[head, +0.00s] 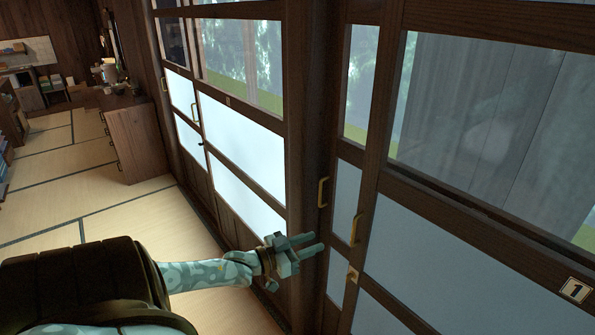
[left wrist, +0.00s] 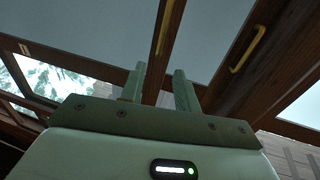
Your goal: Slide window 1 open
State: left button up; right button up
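Window 1 (head: 465,235) is a dark-wood framed sliding panel at the right of the head view, with clear glass above and frosted panes below. A tag marked "1" (head: 575,290) is on its lower frame. One brass handle (head: 356,230) is on a frame stile near the panel's left side, and another brass handle (head: 322,192) is farther left. My left gripper (head: 311,244) is open and empty, left of and slightly below the nearer handle. In the left wrist view, its fingers (left wrist: 158,88) stand apart below two brass handles (left wrist: 248,48), touching neither. My right gripper is out of view.
More framed sliding panels (head: 245,150) run along the wall to the left. A wooden cabinet (head: 137,140) stands against that wall farther back. Tatami floor (head: 85,175) lies open to the left. A small brass fitting (head: 352,273) is below the nearer handle.

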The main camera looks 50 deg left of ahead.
pick_arm(q)
jog(key=shift+v, duration=1.75)
jog(key=shift+f, duration=0.1)
jog(key=s+a+f+m+g+y, duration=0.1)
jog(key=s+a+f+g+y, duration=0.2)
jog(key=f, duration=0.6)
jog(key=s+a+f+m+g+y, duration=0.1)
jog(key=s+a+f+g+y, duration=0.25)
jog(key=f, duration=0.55)
jog(key=s+d+f+g+b, duration=0.3)
jog(key=s+f+g, duration=0.2)
jog(key=s+f, duration=1.15)
jog(key=s+d+f+g+b, duration=0.1)
jog(key=s+d+f+g, duration=0.2)
jog(key=s+d+f, duration=0.55)
jog(key=s+d+f+g+h+b, duration=0.1)
jog(key=s+d+f, duration=0.2)
jog(key=d, duration=0.5)
jog(key=s+d+f+g+h+b, duration=0.1)
jog(key=s+d+f, duration=0.2)
jog(key=d, duration=0.5)
jog(key=shift+s+n+b, duration=0.35)
jog(key=shift+n, duration=0.05)
